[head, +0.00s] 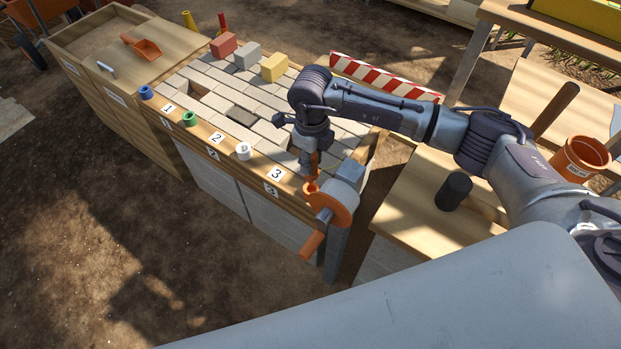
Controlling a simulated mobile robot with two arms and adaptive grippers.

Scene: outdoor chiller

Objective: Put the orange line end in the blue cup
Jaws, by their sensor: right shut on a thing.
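The blue cup (146,92) is a small cup on the wooden front edge of the paved bench, at its left end, beside the number 1 label. My right gripper (313,152) points down at the right end of the bench. It is shut on the orange line end (313,163), which is partly hidden by the fingers. Just below is an orange reel (334,201) with a handle, fixed at the bench corner. The gripper is far to the right of the blue cup. My left gripper is not in view.
A green cup (189,118) and a white cup (243,151) stand along the same edge. Red, grey and yellow blocks (274,67) stand at the back. A striped barrier (385,78) lies behind my arm. A dark cylinder (454,191) and orange bucket (581,159) are at right.

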